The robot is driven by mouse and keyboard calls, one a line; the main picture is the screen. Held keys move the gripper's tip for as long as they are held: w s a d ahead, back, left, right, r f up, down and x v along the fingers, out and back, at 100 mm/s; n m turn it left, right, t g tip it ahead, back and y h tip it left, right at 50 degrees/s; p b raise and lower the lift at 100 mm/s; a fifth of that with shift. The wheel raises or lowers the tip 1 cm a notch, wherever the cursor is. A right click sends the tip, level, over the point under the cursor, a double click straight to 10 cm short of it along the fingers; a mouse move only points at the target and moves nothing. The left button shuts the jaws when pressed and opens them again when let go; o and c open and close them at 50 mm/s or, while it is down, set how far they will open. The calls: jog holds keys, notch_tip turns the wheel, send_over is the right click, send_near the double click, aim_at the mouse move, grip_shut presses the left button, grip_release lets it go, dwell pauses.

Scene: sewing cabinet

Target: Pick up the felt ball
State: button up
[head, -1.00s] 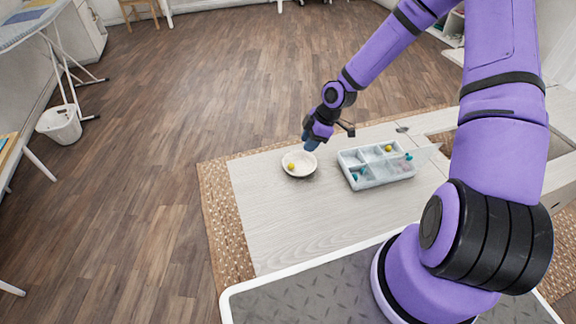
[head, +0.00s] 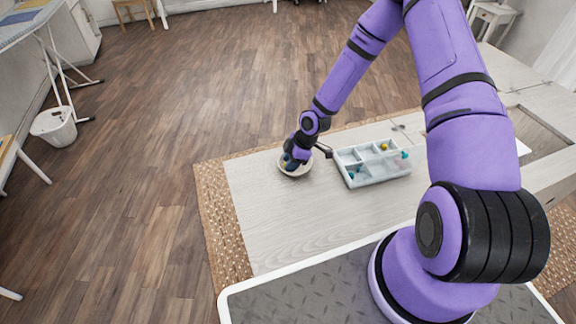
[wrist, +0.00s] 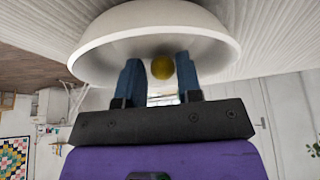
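A small yellow felt ball (wrist: 162,68) is in a white bowl (wrist: 110,48), between and just beyond my fingertips in the wrist view. My gripper (wrist: 158,76) is open, its two blue fingers reaching into the bowl on either side of the ball. I cannot tell whether either finger touches it. In the head view, my gripper (head: 291,163) is down over the bowl (head: 301,173), and the wrist hides the ball.
A pale divided tray (head: 380,176) stands right of the bowl, holding another yellow ball (head: 384,146) and several teal items. The table (head: 290,215) in front of the bowl is clear.

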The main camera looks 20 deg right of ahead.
jog(key=shift+s+a+f, duration=0.1)
jog(key=shift+s+f, duration=0.05)
jog(key=shift+f, duration=0.05)
jog(key=c, duration=0.6)
jog(key=shift+r, duration=0.15)
grip_shut()
